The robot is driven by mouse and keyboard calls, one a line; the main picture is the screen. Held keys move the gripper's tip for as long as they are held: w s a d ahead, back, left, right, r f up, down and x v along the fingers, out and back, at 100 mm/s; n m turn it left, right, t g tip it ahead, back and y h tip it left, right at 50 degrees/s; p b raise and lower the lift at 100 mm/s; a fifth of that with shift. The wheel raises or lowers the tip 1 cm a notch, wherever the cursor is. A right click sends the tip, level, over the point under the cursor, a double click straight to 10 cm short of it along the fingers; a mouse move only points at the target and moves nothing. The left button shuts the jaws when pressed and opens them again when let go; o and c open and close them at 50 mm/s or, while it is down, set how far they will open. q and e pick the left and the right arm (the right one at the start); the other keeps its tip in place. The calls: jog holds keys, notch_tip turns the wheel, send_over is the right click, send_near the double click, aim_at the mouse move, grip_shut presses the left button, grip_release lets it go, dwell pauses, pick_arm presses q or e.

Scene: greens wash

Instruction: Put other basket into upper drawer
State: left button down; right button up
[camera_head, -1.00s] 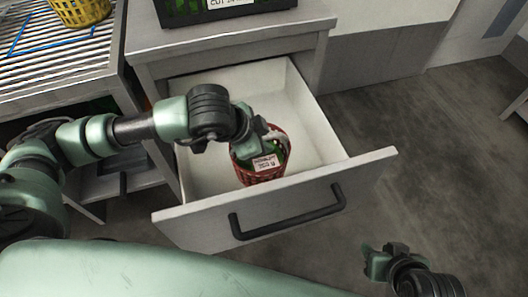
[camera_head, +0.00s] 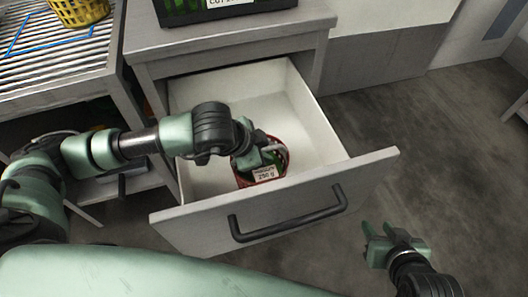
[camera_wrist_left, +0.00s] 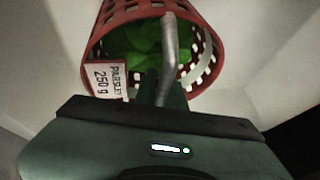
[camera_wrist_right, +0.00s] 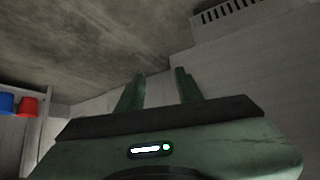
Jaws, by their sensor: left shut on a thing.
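A red basket (camera_head: 279,157) with green leaves and a white label is inside the open upper drawer (camera_head: 307,115), near its front panel. My left gripper (camera_head: 262,150) reaches down into the drawer and is shut on the basket. In the left wrist view the red basket (camera_wrist_left: 105,42) fills the top, its label reads "PARSLEY 250 g", and the jaws are at its grey handle (camera_wrist_left: 170,50). Whether the basket's base touches the drawer floor is hidden. My right gripper (camera_head: 383,236) is open and empty, out in front of the drawer at the right; its parted fingers show in the right wrist view (camera_wrist_right: 160,90).
A yellow basket (camera_head: 80,10) stands on the slatted rack (camera_head: 50,60) at the upper left. A dark crate with a white label (camera_head: 205,14) stands on the cabinet top (camera_head: 280,27). The drawer's black handle (camera_head: 290,222) sticks out in front. Floor at the right is clear.

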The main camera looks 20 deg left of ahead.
pick_arm(q)
jog(key=c, duration=1.5)
grip_release()
pick_arm(e)
jog(key=shift+w+a+r, duration=0.1)
jog(key=shift+w+r, duration=0.15)
jog(key=shift+w, duration=0.05)
